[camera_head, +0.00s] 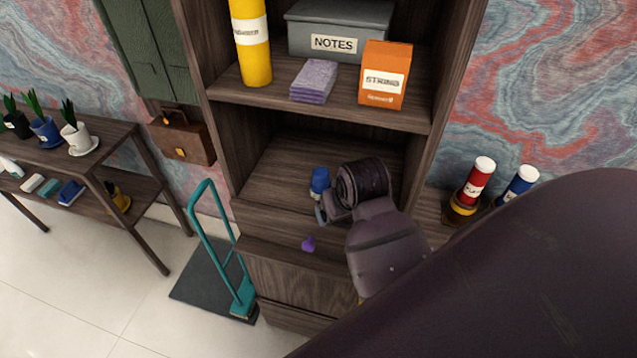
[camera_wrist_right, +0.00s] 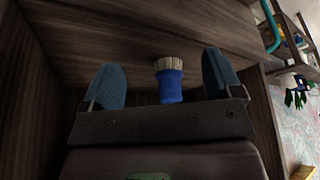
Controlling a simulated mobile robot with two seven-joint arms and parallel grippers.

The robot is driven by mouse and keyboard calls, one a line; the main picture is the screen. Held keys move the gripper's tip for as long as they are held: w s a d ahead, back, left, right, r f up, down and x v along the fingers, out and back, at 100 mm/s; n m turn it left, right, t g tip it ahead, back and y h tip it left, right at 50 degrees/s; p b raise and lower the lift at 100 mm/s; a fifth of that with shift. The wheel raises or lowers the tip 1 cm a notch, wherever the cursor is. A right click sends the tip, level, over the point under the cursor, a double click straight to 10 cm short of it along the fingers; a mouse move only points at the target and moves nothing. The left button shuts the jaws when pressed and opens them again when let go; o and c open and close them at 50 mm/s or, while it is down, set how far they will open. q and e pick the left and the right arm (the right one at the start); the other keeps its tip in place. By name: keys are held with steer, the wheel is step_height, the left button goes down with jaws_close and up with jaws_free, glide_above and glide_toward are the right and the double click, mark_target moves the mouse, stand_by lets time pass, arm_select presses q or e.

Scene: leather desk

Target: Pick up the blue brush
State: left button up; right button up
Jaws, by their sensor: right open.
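The blue brush (camera_head: 320,180) stands in the lower compartment of the dark wood shelf, next to my right gripper (camera_head: 328,204). My arm hides part of it in the head view. In the right wrist view, the brush (camera_wrist_right: 171,86) shows a blue handle and pale bristles pointing away from the palm. My right gripper (camera_wrist_right: 163,76) is open, with one finger on each side of the brush. Gaps show between the brush and both fingers, the smaller on the right. My left gripper is not in view.
The shelf's side wall (camera_wrist_right: 32,95) is close on the left in the wrist view. A small purple thing (camera_head: 308,244) lies near the shelf's front. The upper shelf holds a notes box (camera_head: 340,30), an orange string box (camera_head: 386,72) and a yellow tube (camera_head: 251,45).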

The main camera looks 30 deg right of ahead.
mark_target(324, 176)
steer(key=w, duration=0.2)
steer(key=w+d, duration=0.1)
steer(key=w, duration=0.4)
steer(key=shift+w+d, duration=0.1)
steer(key=shift+d, duration=0.2)
steer(key=w, duration=0.2)
steer(key=shift+w+d+p, duration=0.25)
steer(key=shift+w+p, duration=0.05)
steer(key=shift+p, duration=0.05)
steer(key=shift+w+x, duration=0.25)
steer(key=shift+x, duration=0.85)
steer(key=shift+w+f, duration=0.15)
steer(key=shift+f, duration=0.25)
steer(key=c, duration=1.1)
steer(key=shift+r, duration=0.1)
